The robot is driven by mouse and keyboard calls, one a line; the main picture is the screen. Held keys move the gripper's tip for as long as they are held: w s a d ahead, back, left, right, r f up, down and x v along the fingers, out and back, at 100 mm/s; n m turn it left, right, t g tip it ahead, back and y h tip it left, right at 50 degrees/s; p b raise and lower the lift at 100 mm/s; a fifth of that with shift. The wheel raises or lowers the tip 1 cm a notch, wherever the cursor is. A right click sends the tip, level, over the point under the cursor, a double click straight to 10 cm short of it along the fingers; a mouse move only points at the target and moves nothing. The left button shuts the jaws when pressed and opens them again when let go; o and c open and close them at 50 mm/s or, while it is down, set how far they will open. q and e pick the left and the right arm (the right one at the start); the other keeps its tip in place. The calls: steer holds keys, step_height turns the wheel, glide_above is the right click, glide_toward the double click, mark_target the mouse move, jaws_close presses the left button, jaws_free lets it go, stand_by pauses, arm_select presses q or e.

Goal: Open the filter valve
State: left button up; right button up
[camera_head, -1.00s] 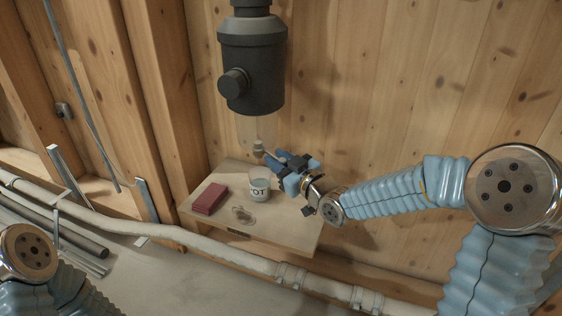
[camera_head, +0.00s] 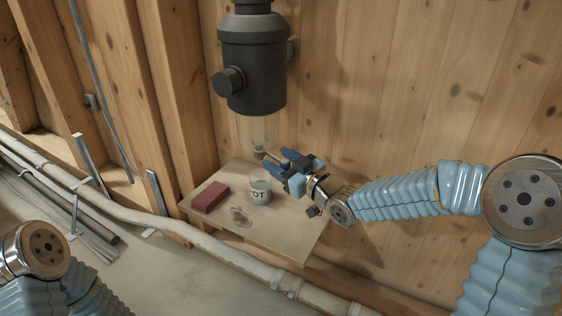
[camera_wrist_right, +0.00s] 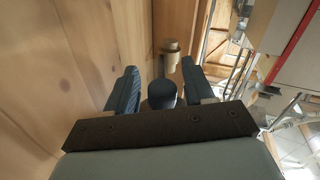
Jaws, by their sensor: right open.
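A dark grey cylindrical filter housing (camera_head: 252,75) with a round side knob (camera_head: 229,80) hangs on the wood wall. Below it, a small tan valve body (camera_head: 259,151) sits on a thin clear tube. In the right wrist view the valve body (camera_wrist_right: 171,47) shows beyond my fingertips. My right gripper (camera_head: 276,157) is open just to the right of the valve. In the wrist view its fingers (camera_wrist_right: 162,82) stand on either side of a dark rounded knob (camera_wrist_right: 162,95); contact cannot be told. My left gripper is out of view; only my left arm shows.
A wooden shelf (camera_head: 285,232) below holds a dark red block (camera_head: 211,197), a lettered glass cup (camera_head: 260,192) and a small clear object (camera_head: 240,216). A pale pipe (camera_head: 210,245) runs along the shelf's front. Wall studs stand at left.

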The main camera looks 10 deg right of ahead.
steer(key=p+v, duration=0.1)
steer(key=v, duration=1.3)
steer(key=shift+a, duration=0.1)
